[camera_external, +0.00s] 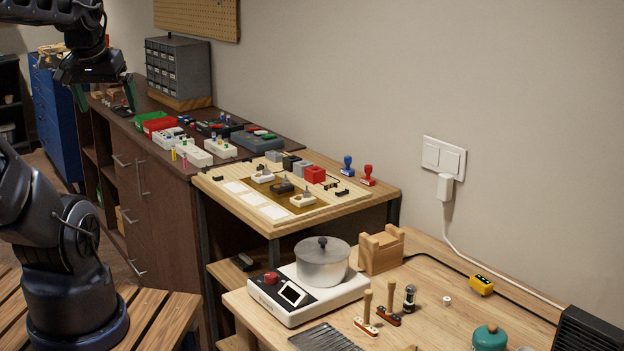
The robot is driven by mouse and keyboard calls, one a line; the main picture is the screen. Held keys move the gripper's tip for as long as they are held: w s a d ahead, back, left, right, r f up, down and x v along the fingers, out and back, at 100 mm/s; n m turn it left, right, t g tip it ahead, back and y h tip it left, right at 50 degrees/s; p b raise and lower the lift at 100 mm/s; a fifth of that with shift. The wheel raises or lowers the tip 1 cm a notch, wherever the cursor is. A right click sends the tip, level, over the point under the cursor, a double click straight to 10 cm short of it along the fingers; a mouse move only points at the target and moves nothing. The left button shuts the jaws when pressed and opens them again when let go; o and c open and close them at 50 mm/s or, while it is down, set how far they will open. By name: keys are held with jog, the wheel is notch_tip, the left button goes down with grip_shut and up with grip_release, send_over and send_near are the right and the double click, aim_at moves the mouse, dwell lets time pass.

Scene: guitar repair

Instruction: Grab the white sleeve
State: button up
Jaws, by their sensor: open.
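A small white cylinder (446,300) stands on the light wooden workbench at the lower right. It may be the white sleeve, but it is too small to be sure. My gripper (105,97) is at the upper left, high over the far end of the dark cabinet. Its two green-tipped fingers are apart and point down, and I see nothing held between them. It is far from the white cylinder.
A hotplate (283,298) carries a lidded pot (323,262). A wooden block (381,250), handled tools (367,312) and a yellow device (481,285) share the workbench (440,270). A raised board (340,203) and the cabinet top (262,146) hold many small parts.

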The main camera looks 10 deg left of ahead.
jog(key=c, duration=1.2)
